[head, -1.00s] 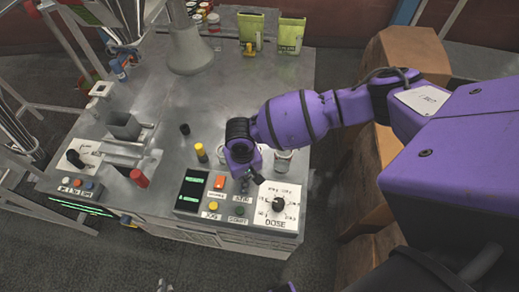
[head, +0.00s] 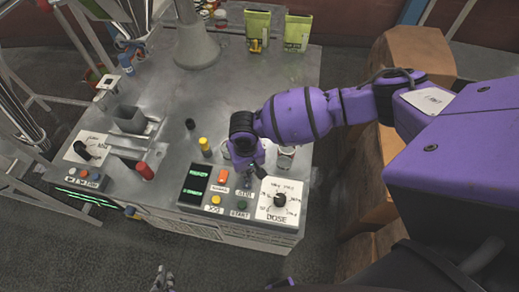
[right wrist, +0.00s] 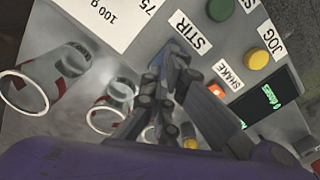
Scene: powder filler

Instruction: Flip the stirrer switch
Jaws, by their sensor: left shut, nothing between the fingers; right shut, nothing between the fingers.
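The stirrer switch is by the STIR label on the front control panel (head: 190,211). My right gripper (head: 248,178) is shut and empty, pointing down at the panel just above that label and covering the switch in the head view. In the right wrist view, my right gripper's fingers (right wrist: 168,82) end close to the STIR label. I cannot tell there whether they touch the switch or which way it is set. My left gripper (head: 163,280) is shut and empty, low at the bottom edge of the head view, in front of the machine and apart from it.
Beside the switch are an orange SHAKE switch (head: 223,175), a yellow JOG button (head: 215,200), a green START button (head: 241,205), a DOSE dial (head: 279,200) and a green-lit display (head: 194,184). Clear glass jars (right wrist: 108,115) stand close to the right gripper.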

